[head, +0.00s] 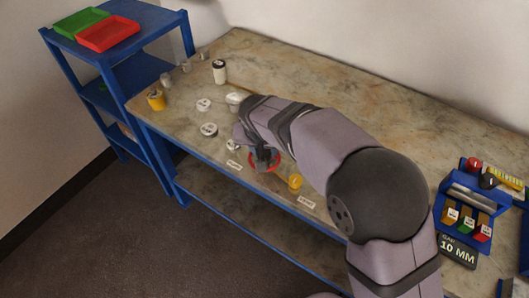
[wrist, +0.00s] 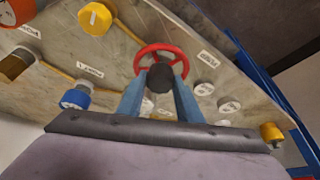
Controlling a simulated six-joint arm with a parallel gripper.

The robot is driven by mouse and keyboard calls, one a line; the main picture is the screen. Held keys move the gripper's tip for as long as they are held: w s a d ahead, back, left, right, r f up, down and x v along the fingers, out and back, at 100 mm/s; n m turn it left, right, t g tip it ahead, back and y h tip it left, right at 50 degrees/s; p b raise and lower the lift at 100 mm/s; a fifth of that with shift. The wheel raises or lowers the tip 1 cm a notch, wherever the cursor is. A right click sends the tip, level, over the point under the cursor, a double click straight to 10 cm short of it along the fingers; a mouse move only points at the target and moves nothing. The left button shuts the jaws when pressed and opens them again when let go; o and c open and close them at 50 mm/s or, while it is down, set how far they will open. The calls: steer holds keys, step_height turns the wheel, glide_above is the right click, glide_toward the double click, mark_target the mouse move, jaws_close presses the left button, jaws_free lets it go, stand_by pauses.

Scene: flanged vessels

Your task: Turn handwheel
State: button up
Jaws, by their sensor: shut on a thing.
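The red handwheel (head: 278,163) stands near the front edge of the stone-topped bench, partly hidden by my gripper in the head view. In the wrist view the handwheel (wrist: 178,52) shows its upper rim and spokes. My gripper (head: 264,157) is over the handwheel from above. In the wrist view my gripper (wrist: 160,80) has its two blue-grey fingers either side of a dark round hub at the wheel's middle, shut on it. The lower part of the wheel is hidden behind the fingers and hub.
A yellow-capped vessel (head: 295,181) stands close to the right of the wheel. White-capped vessels (head: 209,129) stand to its left, with a yellow one (head: 156,99) beyond. A blue tool caddy (head: 468,210) is at the right.

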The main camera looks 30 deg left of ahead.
steer(key=shift+m+h+b, duration=0.4)
steer(key=shift+m+b, duration=0.05)
steer(key=shift+m, duration=0.65)
steer(key=o, duration=1)
steer(key=shift+b+v, duration=0.45)
steer(key=shift+v, duration=3.25)
steer(key=shift+s+a+f, duration=0.1)
steer(key=shift+s, duration=0.05)
